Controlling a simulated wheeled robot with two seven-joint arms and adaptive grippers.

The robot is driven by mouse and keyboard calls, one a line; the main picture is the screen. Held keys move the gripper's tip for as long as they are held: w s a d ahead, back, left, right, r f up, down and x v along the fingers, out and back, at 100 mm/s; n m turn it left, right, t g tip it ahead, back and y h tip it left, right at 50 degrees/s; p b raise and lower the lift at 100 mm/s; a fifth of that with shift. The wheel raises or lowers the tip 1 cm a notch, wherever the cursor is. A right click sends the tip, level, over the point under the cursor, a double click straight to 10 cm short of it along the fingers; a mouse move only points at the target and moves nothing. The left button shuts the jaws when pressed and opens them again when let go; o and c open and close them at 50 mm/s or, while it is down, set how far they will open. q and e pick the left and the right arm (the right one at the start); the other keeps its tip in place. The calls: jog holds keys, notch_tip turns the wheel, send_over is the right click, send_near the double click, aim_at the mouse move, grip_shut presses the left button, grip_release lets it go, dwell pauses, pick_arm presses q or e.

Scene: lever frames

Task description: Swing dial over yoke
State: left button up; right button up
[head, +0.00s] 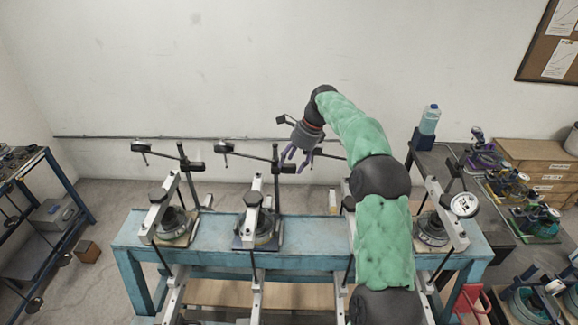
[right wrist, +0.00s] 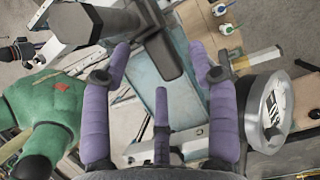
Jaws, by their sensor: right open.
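My right gripper (head: 297,157) hangs over the back edge of the blue bench, its purple fingers spread and empty; the fingers also show in the right wrist view (right wrist: 160,110). A white-faced dial (head: 464,205) sits at the rightmost lever frame. In the right wrist view a silver-rimmed dial (right wrist: 272,112) lies right of the fingers, apart from them; I cannot tell which frame it belongs to. A dark rod with a blunt head (right wrist: 160,55) lies between the fingers, not gripped. A yoke-like round base (head: 265,230) stands on the middle frame. My right arm hides the frame beside it.
Several lever frames with posts and crossbars line the blue bench (head: 215,258). Crossbars (head: 247,156) stick out at the back near my gripper. A side table (head: 435,165) at right holds a bottle (head: 430,119) and coloured devices. A rack (head: 45,215) stands at left.

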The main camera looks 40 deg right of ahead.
jog(key=shift+a+f, duration=0.35)
jog(key=shift+f, duration=0.35)
jog(key=shift+w+f, duration=0.25)
jog(key=shift+f, duration=0.15)
jog(key=shift+s+a, duration=0.1)
grip_shut()
